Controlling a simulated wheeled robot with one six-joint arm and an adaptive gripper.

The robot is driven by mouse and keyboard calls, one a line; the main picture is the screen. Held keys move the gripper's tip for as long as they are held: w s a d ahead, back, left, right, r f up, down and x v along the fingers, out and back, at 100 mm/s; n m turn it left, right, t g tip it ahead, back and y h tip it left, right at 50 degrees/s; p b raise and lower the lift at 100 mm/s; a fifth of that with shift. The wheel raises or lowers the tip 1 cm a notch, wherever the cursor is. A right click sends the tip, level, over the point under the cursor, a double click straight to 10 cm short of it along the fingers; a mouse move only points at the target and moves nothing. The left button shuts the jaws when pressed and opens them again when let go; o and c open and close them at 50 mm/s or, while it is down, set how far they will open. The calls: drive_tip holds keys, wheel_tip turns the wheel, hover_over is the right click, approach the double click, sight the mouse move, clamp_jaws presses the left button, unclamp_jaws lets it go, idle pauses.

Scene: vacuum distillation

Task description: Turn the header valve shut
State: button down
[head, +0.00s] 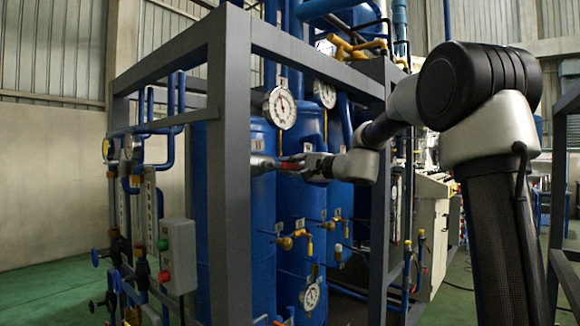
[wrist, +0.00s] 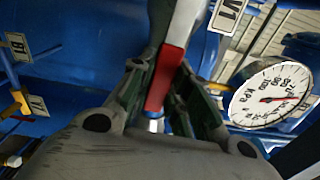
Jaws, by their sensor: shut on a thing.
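The header valve's handle, a lever with a red grip (wrist: 165,75) and a pale metal upper part, shows between my fingers in the wrist view. In the head view its red part (head: 290,166) shows in front of the blue tanks, at the tip of my arm. My gripper (wrist: 154,88) is shut on the red grip, one finger on each side; it also shows in the head view (head: 299,166). The valve body is mostly hidden, so I cannot tell its angle. A tag (wrist: 228,14) reading V1 is beside the lever.
A grey frame post (head: 229,170) stands left of my gripper. A round gauge (head: 280,107) hangs above it and shows at right in the wrist view (wrist: 272,97). Yellow-handled valves (head: 290,240) are below. A grey button box (head: 177,255) is at left.

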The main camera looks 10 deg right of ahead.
drive_tip(key=s+a+f+m, duration=0.4)
drive_tip(key=a+f+m, duration=0.2)
drive_tip(key=m, duration=1.1)
drive_tip(key=shift+s+a+f, duration=0.2)
drive_tip(key=shift+s+f, duration=0.15)
drive_tip(key=shift+f, duration=0.45)
drive_tip(key=shift+a, duration=0.1)
drive_tip(key=c, duration=1.3)
unclamp_jaws()
drive_tip(key=v, duration=1.2)
